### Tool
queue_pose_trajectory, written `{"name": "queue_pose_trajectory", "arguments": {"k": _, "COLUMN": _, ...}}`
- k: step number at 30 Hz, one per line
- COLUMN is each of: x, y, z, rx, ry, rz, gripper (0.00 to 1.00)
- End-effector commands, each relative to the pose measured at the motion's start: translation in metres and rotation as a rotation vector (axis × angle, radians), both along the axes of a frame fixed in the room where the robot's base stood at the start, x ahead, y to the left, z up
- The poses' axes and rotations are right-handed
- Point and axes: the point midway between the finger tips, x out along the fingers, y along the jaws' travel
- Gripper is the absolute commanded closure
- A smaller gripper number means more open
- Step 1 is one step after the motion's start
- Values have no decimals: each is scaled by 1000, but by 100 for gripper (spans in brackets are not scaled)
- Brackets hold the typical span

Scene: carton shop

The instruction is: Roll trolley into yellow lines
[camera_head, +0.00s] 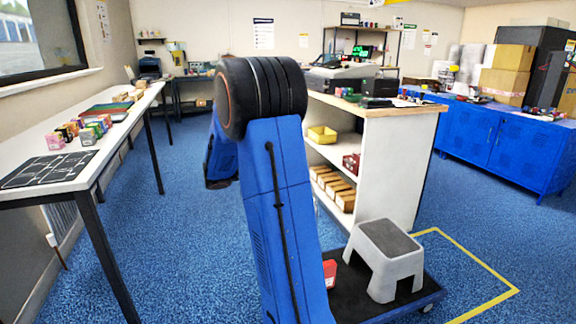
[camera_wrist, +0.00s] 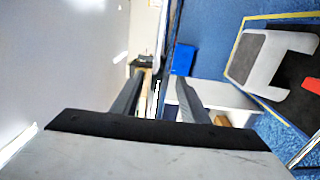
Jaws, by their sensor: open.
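The trolley (camera_head: 348,296) is a low dark platform with a blue edge and small wheels, at the bottom right of the head view. It carries a grey step stool (camera_head: 388,262) and a red box (camera_head: 329,273). Yellow lines (camera_head: 468,252) on the floor show behind and to the right of the trolley; my arm and the picture edge hide the rest. The trolley (camera_wrist: 279,76) also shows at the right of the wrist view, beside a yellow line (camera_wrist: 237,44). My gripper (camera_wrist: 155,90) is open and empty, apart from the trolley. In the head view my arm hides its fingers.
A white shelf counter (camera_head: 412,150) stands just behind the trolley. A long white table (camera_head: 120,120) with small boxes runs along the left wall. Blue cabinets (camera_head: 500,142) stand at the right. Blue carpet is clear between the table and my arm, and right of the yellow lines.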

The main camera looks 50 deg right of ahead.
Motion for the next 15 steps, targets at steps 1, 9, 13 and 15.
{"name": "queue_pose_trajectory", "arguments": {"k": 1, "x": 0, "y": 0, "z": 0, "rx": 0, "ry": 0, "rz": 0, "gripper": 59}}
{"name": "queue_pose_trajectory", "arguments": {"k": 9, "x": 0, "y": 0, "z": 0, "rx": 0, "ry": 0, "rz": 0, "gripper": 81}}
{"name": "queue_pose_trajectory", "arguments": {"k": 13, "x": 0, "y": 0, "z": 0, "rx": 0, "ry": 0, "rz": 0, "gripper": 100}}
{"name": "queue_pose_trajectory", "arguments": {"k": 15, "x": 0, "y": 0, "z": -1, "rx": 1, "ry": 1, "rz": 0, "gripper": 100}}
